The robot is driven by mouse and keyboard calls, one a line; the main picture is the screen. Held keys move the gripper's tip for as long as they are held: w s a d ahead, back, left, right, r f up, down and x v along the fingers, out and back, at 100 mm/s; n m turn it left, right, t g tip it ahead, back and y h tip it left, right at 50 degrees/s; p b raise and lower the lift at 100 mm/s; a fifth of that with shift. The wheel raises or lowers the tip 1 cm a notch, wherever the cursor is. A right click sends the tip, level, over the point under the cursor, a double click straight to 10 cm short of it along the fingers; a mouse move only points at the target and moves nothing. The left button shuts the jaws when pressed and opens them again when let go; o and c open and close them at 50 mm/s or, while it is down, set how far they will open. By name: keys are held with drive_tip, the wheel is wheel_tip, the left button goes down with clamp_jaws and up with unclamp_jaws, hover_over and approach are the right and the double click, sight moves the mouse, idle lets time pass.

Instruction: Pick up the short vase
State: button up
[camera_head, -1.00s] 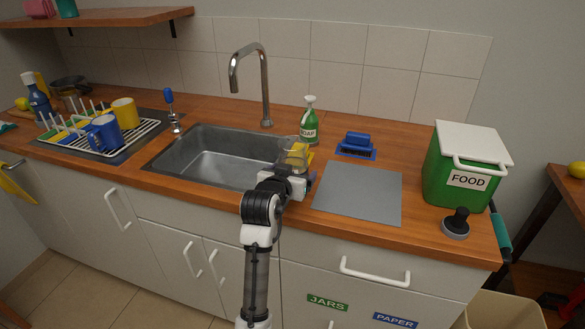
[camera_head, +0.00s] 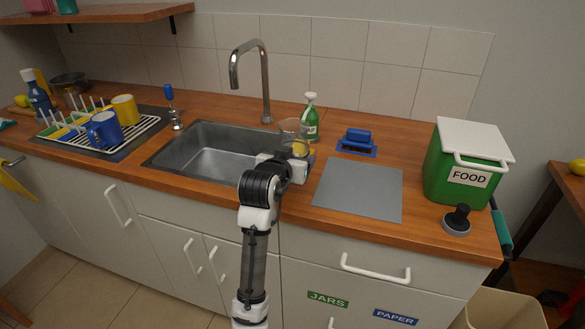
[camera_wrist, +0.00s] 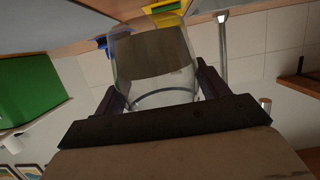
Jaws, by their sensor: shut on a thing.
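The short vase (camera_head: 293,128) is a clear glass vessel. In the head view it stands up above my gripper (camera_head: 297,155), over the counter at the sink's right edge. In the wrist view the vase (camera_wrist: 155,55) fills the space between the two dark fingers of my gripper (camera_wrist: 158,95), which is shut on it. It looks raised off the counter. The fingertips are mostly hidden in the head view.
A yellow thing (camera_head: 300,148) is right behind the vase. The sink (camera_head: 215,155) is left, with the tall faucet (camera_head: 265,85). The grey mat (camera_head: 358,190) at right is clear.

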wheel_tip(320, 180, up, 16)
drive_tip(key=r, duration=0.1)
hover_over(293, 125)
drive_tip(key=shift+f+b, duration=0.25)
drive_tip(key=shift+b, duration=0.15)
